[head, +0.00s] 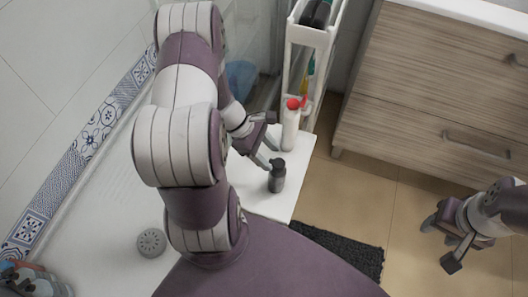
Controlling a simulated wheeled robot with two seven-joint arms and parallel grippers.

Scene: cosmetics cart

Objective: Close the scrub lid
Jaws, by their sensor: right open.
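A white bottle with a red top (291,121) stands upright on the white ledge, and is likely the scrub. A small red piece sticks out to the right of its top; it is too small to tell exactly how the lid sits. My right gripper (438,242) is open and empty above the floor at the far right, away from the bottles.
A narrow white shelf cart (308,38) holding several items stands behind the white bottle. A wooden drawer cabinet (440,90) is at the upper right. A dark mat (345,251) lies on the tan floor. More bottles (32,279) are at the lower left, near a round drain (151,242).

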